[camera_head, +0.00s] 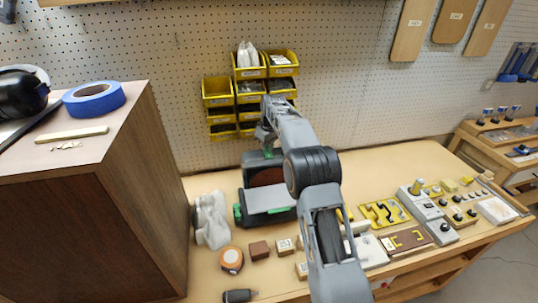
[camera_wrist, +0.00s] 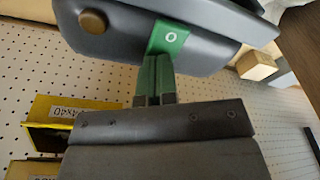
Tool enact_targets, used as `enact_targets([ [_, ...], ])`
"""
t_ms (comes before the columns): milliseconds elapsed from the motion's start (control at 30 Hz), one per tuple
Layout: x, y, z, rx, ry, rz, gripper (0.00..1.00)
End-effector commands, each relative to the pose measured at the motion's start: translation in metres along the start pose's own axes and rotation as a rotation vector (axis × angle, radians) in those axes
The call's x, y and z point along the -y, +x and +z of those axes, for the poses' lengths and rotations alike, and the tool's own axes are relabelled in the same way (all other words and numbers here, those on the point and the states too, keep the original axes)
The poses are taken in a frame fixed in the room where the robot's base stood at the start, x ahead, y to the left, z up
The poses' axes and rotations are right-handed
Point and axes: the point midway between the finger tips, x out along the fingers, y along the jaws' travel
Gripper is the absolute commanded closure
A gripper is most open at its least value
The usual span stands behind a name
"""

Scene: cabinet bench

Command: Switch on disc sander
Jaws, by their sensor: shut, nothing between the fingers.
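The disc sander (camera_head: 268,199) stands on the bench against the pegboard, with a dark body, a brown disc face, a grey work table and green parts at its side. In the wrist view its grey housing (camera_wrist: 120,35) fills the top, with a brown round knob at the left. A green switch (camera_wrist: 170,38) marked with a white O sits on the housing. My gripper (camera_wrist: 157,64) is shut and empty, its green fingertips right at the lower edge of the switch; I cannot tell whether they touch. In the head view my gripper (camera_head: 268,146) is above the sander, partly hidden by my arm.
Yellow bins (camera_head: 218,91) hang on the pegboard behind the sander. A brown cabinet (camera_head: 130,150) with blue tape (camera_head: 94,98) on top stands at the left. A white bundle (camera_head: 211,220), an orange-and-white roll (camera_head: 231,260), small blocks and control boxes (camera_head: 424,212) crowd the bench.

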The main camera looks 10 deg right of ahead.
Motion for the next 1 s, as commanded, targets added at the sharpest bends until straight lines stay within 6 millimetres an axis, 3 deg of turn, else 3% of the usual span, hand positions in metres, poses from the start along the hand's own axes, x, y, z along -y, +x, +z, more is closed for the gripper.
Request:
enact_targets([
  [433, 0.000, 0.001, 0.001, 0.007, 0.001, -0.004, 1.00],
  [1000, 0.000, -0.048, -0.007, 0.002, 0.000, -0.001, 1.00],
])
